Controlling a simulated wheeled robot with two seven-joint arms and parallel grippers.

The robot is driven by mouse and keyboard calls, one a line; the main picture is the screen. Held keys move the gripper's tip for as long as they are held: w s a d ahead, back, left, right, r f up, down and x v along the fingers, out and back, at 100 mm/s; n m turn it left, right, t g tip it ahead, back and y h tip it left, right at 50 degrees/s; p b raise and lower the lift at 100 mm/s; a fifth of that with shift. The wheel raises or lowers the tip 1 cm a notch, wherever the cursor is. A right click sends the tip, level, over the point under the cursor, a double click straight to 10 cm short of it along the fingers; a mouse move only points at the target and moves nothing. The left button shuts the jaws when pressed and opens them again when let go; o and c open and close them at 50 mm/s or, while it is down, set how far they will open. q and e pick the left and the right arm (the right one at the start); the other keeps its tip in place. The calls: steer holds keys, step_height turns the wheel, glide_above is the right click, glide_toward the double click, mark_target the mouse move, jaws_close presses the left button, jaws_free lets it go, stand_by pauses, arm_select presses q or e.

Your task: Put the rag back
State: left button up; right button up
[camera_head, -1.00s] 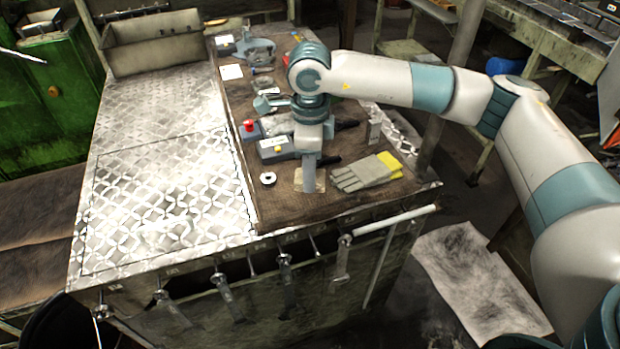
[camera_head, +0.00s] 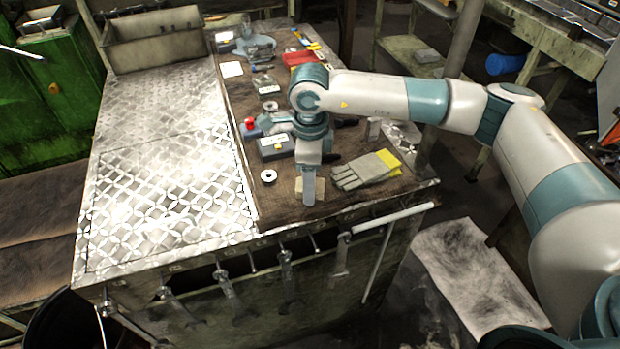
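A small beige piece (camera_head: 320,188), which looks like the rag, is at the near end of the brown mat on the workbench. My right gripper (camera_head: 309,198) points straight down in front of it and hides its middle. The fingers show as one narrow grey shape, so I cannot tell whether they are shut on the piece or only over it. My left gripper is not in view.
Grey and yellow gloves (camera_head: 367,170) lie just right of the gripper. A white ring (camera_head: 268,175) and a grey box with a yellow button (camera_head: 275,147) are to its left. The metal plate (camera_head: 165,200) on the left is bare. Wrenches (camera_head: 288,285) hang along the front edge.

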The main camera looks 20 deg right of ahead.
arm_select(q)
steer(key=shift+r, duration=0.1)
arm_select(e)
steer(key=shift+r, duration=0.1)
steer(key=shift+r+p, duration=0.1)
steer(key=shift+p, duration=0.2)
steer(key=shift+r+b, duration=0.15)
steer(key=shift+b, duration=0.2)
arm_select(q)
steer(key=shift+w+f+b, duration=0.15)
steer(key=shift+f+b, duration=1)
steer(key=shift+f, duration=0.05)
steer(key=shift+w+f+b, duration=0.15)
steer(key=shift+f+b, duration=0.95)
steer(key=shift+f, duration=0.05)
arm_select(e)
step_height(320, 180, up, 12)
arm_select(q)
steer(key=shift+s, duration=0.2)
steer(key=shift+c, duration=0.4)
arm_select(e)
steer(key=shift+s+f, duration=0.1)
steer(key=shift+f, duration=0.15)
